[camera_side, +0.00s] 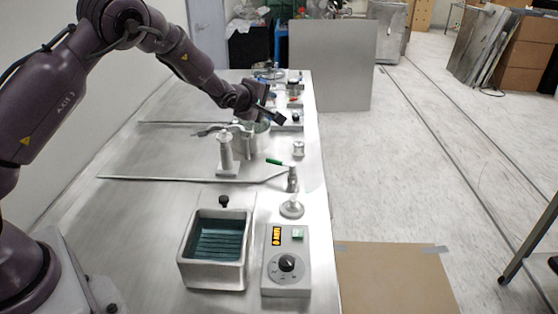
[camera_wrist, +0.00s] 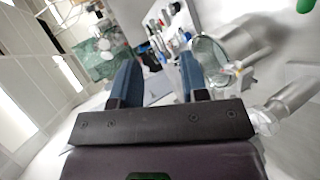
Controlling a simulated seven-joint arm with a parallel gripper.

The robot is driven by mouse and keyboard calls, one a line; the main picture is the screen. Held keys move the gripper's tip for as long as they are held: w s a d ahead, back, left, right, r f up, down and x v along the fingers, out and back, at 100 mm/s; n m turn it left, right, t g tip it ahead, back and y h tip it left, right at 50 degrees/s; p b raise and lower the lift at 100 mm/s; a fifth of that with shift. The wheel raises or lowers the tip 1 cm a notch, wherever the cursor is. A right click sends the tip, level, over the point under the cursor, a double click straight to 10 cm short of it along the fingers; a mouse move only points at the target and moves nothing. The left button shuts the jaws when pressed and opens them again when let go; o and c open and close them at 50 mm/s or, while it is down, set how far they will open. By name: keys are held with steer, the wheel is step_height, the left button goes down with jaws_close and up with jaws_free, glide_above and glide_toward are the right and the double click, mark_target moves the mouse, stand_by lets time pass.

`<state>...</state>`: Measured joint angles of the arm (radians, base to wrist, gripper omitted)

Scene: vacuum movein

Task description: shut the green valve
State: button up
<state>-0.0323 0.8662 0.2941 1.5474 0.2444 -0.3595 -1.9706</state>
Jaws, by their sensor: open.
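The green valve handle (camera_side: 275,162) sits on top of a small metal valve (camera_side: 292,180), at the end of a thin pipe near the right edge of the bench. The handle points left and slightly away from the side camera. My gripper (camera_side: 278,117) is farther along the bench, above and beyond the valve, and apart from it. In the wrist view my gripper (camera_wrist: 160,78) has its two blue fingers apart with nothing clearly held between them. A green piece (camera_wrist: 305,5) shows at the upper right corner there; I cannot tell if it is the handle.
A metal pot (camera_side: 243,148) and an upright metal post (camera_side: 227,153) stand left of the valve. A teal-lined box (camera_side: 215,281) and a knobbed control box (camera_side: 287,288) are at the near end. The left side of the bench (camera_side: 130,225) is mostly clear.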

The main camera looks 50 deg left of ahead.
steer(key=s+d+r+m+t+h, duration=0.1)
steer(key=s+d+r+t+h, duration=0.25)
steer(key=s, duration=0.25)
glide_toward(272, 162)
steer(key=shift+y, duration=0.35)
steer(key=x, duration=0.5)
steer(key=shift+w+d, duration=0.1)
steer(key=shift+d, duration=0.2)
steer(key=shift+w+f, duration=0.15)
steer(key=shift+x, duration=3.6)
jaws_close()
